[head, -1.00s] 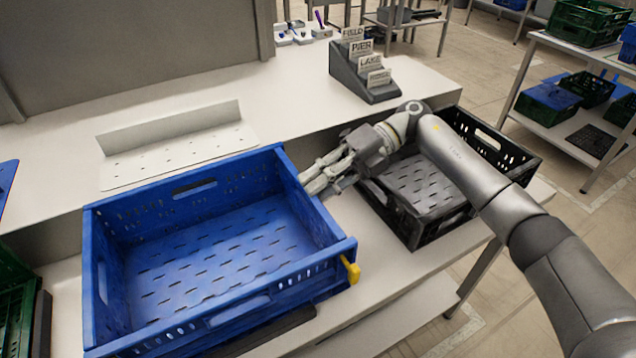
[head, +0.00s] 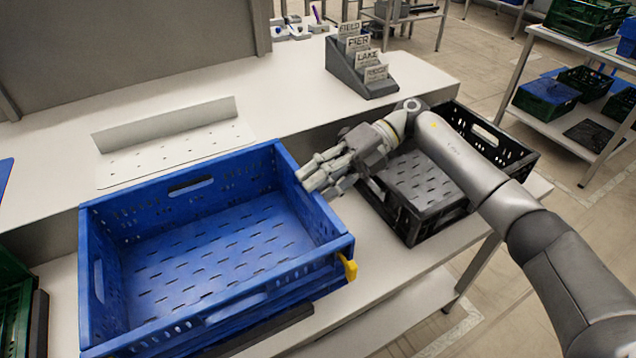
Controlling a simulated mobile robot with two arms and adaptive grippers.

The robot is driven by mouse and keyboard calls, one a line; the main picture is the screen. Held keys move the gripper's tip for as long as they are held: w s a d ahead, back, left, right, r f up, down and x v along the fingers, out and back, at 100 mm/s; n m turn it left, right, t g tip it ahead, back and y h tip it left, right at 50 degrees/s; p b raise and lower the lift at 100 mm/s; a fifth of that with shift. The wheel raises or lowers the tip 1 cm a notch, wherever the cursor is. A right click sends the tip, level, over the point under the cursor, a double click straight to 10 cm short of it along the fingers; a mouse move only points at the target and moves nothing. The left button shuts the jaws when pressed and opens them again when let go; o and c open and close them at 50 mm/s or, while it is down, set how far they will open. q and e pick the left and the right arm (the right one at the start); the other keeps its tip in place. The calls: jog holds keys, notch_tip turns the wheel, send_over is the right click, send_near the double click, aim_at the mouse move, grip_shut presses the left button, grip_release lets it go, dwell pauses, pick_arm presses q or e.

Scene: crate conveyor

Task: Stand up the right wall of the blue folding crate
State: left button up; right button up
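The blue folding crate (head: 190,307) stands on the lower bench at the left. Its far, near and left walls are up. Its right wall (head: 310,215) is also up, roughly upright, with its top rim running from the far corner to the near right corner. My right gripper (head: 308,180) is at the far half of this wall, on its outer side, with fingertips at or just over the top rim. Its fingers look close together, with nothing seen between them. I cannot tell whether they touch the rim. My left gripper is out of view.
A black crate (head: 408,228) stands to the right, under my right arm. A yellow piece (head: 348,267) sits at the blue crate's near right corner. A card holder (head: 362,82) and a white perforated bracket (head: 170,150) are on the bench behind. Green crates (head: 15,305) stand at the left edge.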

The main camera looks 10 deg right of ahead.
jog(key=v, duration=1.1)
jog(key=shift+d, duration=0.35)
jog(key=shift+w+r, duration=0.15)
jog(key=shift+r, duration=0.05)
